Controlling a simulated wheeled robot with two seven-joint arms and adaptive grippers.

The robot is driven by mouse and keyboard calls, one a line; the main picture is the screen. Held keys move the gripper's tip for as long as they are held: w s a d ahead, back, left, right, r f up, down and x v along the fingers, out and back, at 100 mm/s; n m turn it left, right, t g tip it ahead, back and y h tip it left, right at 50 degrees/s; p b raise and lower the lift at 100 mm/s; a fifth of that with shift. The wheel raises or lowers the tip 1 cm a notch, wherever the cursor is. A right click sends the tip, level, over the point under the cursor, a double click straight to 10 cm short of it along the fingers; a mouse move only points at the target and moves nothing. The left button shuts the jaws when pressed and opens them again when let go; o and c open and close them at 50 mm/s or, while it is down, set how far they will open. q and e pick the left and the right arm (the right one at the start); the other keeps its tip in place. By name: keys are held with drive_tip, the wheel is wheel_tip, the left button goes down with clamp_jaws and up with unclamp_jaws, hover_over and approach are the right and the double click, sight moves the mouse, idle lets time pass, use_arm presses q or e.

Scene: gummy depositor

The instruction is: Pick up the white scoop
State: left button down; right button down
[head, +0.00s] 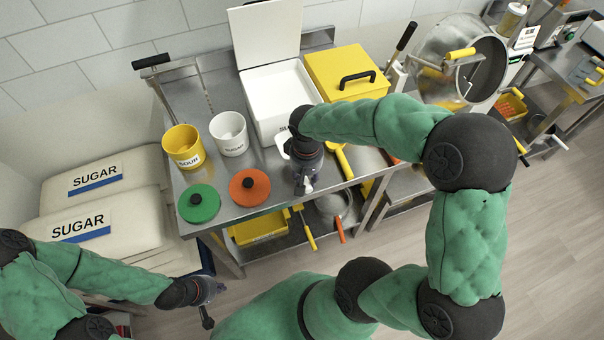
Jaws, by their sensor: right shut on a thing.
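The white scoop (283,147) is mostly hidden behind my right gripper (303,183); a white part shows to its left and a small white tip shows at the fingers. My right gripper points down over the front of the steel table (218,210) and is shut on the scoop. I cannot tell if the scoop touches the table. My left gripper (207,306) hangs low at the left, in front of the table and away from the scoop; its fingers are too small and dark to tell open or shut.
A yellow cup (183,148), a white sugar cup (229,134), a green lid (199,203) and an orange lid (249,187) stand left of the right gripper. A white open bin (278,95) and a yellow lidded bin (345,75) are behind. Sugar sacks (90,225) lie left.

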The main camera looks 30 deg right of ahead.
drive_tip(key=s+a+r+p, duration=0.2)
drive_tip(key=s+r, duration=0.4)
drive_tip(key=s, duration=0.4)
drive_tip(key=shift+s+r, duration=0.2)
drive_tip(key=shift+s, duration=0.2)
drive_tip(key=shift+a, duration=0.1)
drive_tip(key=c, duration=1.6)
unclamp_jaws()
clamp_jaws()
